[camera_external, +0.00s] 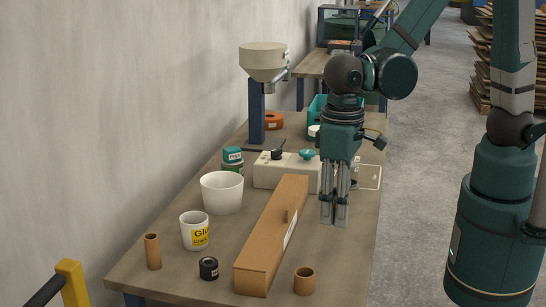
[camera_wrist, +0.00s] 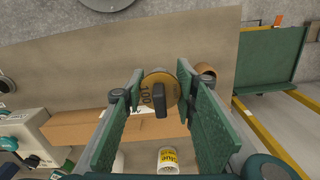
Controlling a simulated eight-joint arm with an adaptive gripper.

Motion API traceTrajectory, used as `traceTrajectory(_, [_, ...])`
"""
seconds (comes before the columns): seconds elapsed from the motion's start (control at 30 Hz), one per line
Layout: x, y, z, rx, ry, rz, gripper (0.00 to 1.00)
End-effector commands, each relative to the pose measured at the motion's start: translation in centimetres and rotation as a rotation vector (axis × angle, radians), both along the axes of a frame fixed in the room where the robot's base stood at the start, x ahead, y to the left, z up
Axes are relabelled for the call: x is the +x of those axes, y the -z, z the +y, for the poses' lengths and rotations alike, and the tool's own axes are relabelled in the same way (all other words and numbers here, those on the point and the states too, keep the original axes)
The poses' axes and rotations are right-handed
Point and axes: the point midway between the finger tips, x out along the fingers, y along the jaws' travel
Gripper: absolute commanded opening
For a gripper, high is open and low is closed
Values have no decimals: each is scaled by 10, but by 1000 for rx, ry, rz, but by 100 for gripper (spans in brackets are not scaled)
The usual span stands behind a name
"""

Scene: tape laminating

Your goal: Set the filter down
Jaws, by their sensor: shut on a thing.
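The filter is the round tan disc (camera_wrist: 173,88) marked "100", with a black tab, in the wrist view. It sits between the fingertips of my gripper (camera_wrist: 160,82), which is shut on it. The disc faces the wrist camera and covers part of the long cardboard box beyond it. In the external view my gripper (camera_external: 335,222) points straight down over the right part of the table, to the right of the box. I cannot make out the filter there, and its height above the table is hard to tell.
The long cardboard box (camera_external: 265,248) lies beside my fingers. A brown tube (camera_external: 303,281), black jar (camera_external: 208,268), glue cup (camera_external: 194,231) and white pot (camera_external: 221,193) stand around it. A cream machine (camera_external: 285,172) is behind. Bare table (camera_external: 345,270) lies at front right.

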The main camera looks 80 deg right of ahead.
Motion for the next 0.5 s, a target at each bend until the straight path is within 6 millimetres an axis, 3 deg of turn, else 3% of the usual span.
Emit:
traceTrajectory(0.2, [1, 16, 0, 0, 0, 0, 16])
traceTrajectory(0.5, [0, 19, 0, 0, 1, 0, 16])
